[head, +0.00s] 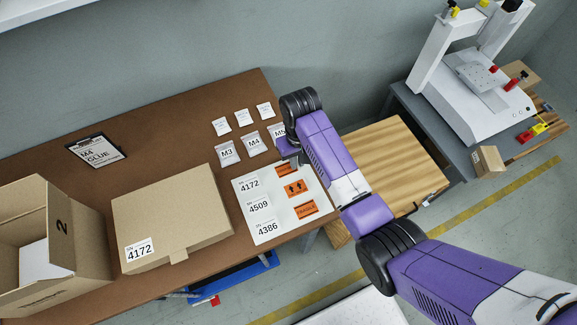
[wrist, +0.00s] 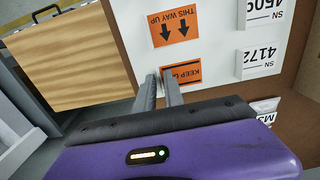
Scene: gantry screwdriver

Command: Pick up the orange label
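Several orange labels are on a white sheet (head: 264,226) at the table's right side. The "this way up" label with two arrows (head: 295,188) lies in the middle of its column; it also shows in the wrist view (wrist: 174,28). Another orange label (head: 305,209) is nearer the front edge. A "keep" label (wrist: 187,72) is at my fingertips in the wrist view, partly covered by a finger; in the head view my arm mostly hides it. My gripper (wrist: 159,76) points down at this label. Its two fingers stand a little apart, with nothing seen held between them.
White serial number labels (head: 258,206) share the sheet. Small bags (head: 228,152) lie behind it, and a closed cardboard box (head: 172,215) stands to its left. A wooden-topped cabinet (head: 388,155) and a gantry machine (head: 480,85) stand to the right.

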